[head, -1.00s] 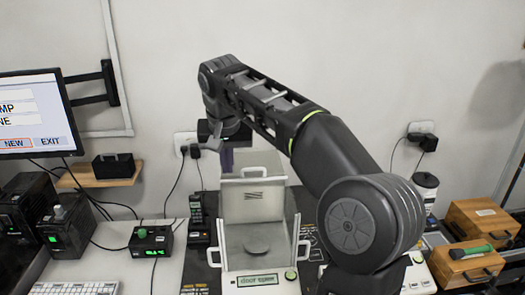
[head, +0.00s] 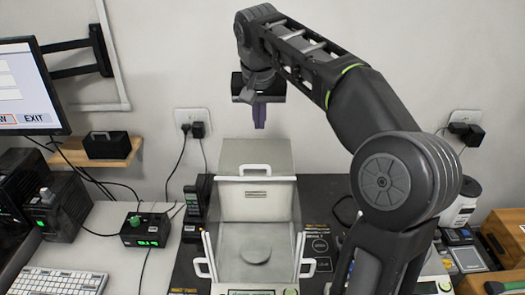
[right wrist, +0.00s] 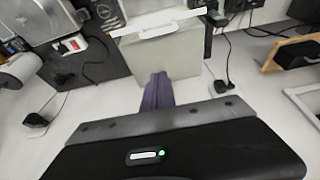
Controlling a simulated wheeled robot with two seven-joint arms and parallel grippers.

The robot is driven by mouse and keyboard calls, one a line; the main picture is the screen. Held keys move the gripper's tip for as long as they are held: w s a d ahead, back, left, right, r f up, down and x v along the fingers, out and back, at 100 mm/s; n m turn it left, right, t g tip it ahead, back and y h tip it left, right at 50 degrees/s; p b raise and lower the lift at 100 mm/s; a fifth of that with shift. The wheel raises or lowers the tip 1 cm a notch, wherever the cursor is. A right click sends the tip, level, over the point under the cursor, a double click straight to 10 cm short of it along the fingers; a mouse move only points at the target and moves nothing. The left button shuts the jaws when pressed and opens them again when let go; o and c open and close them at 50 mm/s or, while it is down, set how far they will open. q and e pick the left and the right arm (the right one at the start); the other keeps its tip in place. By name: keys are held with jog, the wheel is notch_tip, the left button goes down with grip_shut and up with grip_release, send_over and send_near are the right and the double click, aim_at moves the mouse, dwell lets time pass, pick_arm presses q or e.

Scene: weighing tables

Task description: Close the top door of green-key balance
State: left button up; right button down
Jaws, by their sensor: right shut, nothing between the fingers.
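The green-key balance (head: 257,210) stands in the lower middle of the head view, with a round green key (head: 291,291) at its front edge. Its top is open, and the round pan (head: 256,250) shows inside. The pale top door (head: 255,153) lies at the rear, with its white handle (head: 257,168) facing forward. My right gripper (head: 259,125) is shut and empty, its purple fingers pointing down above and behind the door, apart from it. In the right wrist view, the fingers (right wrist: 157,90) show before the pale balance body (right wrist: 165,55). My left gripper is out of view.
White side handles (head: 303,262) stick out from the balance. A dark handset (head: 195,203) and a control box (head: 146,229) stand to its left. Wall plugs and cables (head: 192,125) are behind it. My right arm covers part of the bench at right.

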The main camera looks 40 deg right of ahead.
jog(key=b, duration=0.3)
send_over(260, 173)
jog(key=w+d, duration=0.1)
jog(key=w, duration=0.1)
notch_tip(260, 173, down, 6)
jog(key=r, duration=0.1)
jog(key=x, duration=0.3)
jog(key=p+x, duration=0.1)
jog(key=shift+s+d+f, duration=0.15)
jog(key=shift+s+f, duration=0.05)
jog(key=shift+f, duration=0.15)
jog(key=shift+s+a+f, duration=0.15)
jog(key=shift+s+a, duration=0.9)
jog(key=shift+s, duration=0.15)
jog(key=shift+s+a+f, duration=0.1)
jog(key=shift+f, duration=0.1)
jog(key=shift+s, duration=0.1)
